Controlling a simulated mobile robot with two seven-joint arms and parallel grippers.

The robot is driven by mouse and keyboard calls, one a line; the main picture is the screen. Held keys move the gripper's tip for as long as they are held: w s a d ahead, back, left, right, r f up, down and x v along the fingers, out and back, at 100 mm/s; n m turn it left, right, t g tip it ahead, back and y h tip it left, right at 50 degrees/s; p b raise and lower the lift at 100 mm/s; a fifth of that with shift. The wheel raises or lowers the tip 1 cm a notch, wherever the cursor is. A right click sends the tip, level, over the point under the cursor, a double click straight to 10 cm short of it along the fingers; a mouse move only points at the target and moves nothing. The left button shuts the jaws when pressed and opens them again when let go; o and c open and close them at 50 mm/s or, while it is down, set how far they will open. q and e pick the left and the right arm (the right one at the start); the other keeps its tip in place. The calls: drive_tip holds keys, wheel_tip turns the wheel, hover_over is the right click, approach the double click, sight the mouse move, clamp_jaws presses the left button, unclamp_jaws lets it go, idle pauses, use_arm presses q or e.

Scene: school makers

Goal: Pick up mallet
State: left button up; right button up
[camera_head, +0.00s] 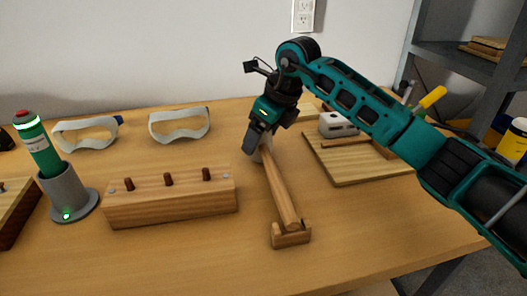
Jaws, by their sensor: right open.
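The mallet's light wooden handle (278,188) runs from under my right gripper toward the front, its near end resting in a small wooden cradle (291,236). A pale part shows at the far end of the handle, right at the gripper; the rest of that end is hidden by the fingers. My right gripper (253,146) reaches in from the right and points down at this far end. It is open, and I cannot tell whether a finger touches the mallet. My left gripper is not in view.
A wooden block with several dark pegs (170,201) stands left of the mallet. A green tool in a grey holder (66,192) and two pairs of goggles (180,125) are farther left and back. A wooden board (352,164) lies right. The table front is clear.

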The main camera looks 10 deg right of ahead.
drive_tip(key=shift+x, duration=1.15)
drive_tip(key=c, duration=1.3)
drive_tip(key=shift+c, duration=0.2)
